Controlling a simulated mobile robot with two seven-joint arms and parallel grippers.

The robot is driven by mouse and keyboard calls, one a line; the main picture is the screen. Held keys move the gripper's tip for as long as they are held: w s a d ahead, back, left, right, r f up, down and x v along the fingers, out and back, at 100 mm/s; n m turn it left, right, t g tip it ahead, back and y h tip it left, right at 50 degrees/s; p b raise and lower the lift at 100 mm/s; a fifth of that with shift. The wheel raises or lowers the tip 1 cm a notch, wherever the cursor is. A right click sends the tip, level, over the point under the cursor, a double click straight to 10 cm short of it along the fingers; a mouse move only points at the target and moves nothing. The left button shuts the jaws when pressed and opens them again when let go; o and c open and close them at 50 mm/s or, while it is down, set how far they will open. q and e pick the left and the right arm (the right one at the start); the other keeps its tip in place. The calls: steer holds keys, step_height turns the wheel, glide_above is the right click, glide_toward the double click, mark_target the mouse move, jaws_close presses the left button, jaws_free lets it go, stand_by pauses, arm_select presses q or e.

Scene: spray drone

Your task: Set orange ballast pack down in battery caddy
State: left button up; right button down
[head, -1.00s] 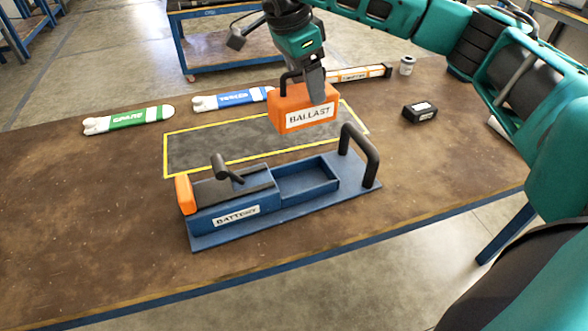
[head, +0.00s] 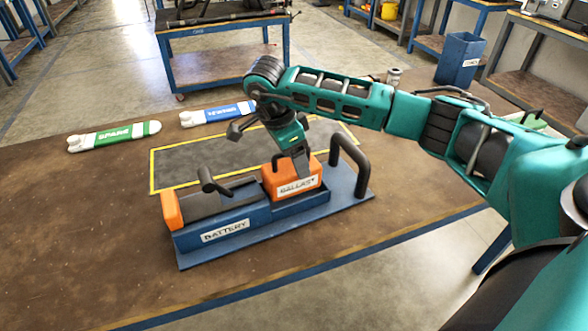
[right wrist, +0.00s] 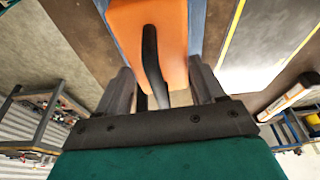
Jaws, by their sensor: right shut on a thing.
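The orange ballast pack (head: 291,183), with a white BALLAST label, sits upright in the right-hand compartment of the blue battery caddy (head: 250,221). Its lower part is hidden behind the compartment's front wall; whether it touches the floor cannot be told. My right gripper (head: 301,168) is over the pack from above. In the right wrist view the right gripper (right wrist: 165,95) is shut on the pack's black handle (right wrist: 153,62), and the orange pack (right wrist: 150,20) lies beyond it. My left gripper is not in view.
An orange-ended battery (head: 172,209) with a black handle fills the caddy's left compartment. A tall black caddy handle (head: 352,160) stands close right of the pack.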

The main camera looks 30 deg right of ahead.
mark_target(292, 166)
steer(key=shift+f, duration=1.8)
steer(key=shift+f, duration=0.1)
steer(key=c, duration=0.6)
jaws_free()
steer(key=shift+f, duration=0.2)
steer(key=o, duration=0.5)
steer(key=shift+r, duration=0.1)
steer(key=shift+r, duration=0.25)
steer(key=v, duration=1.1)
steer(key=shift+a+r, duration=0.1)
steer(key=shift+r, duration=0.25)
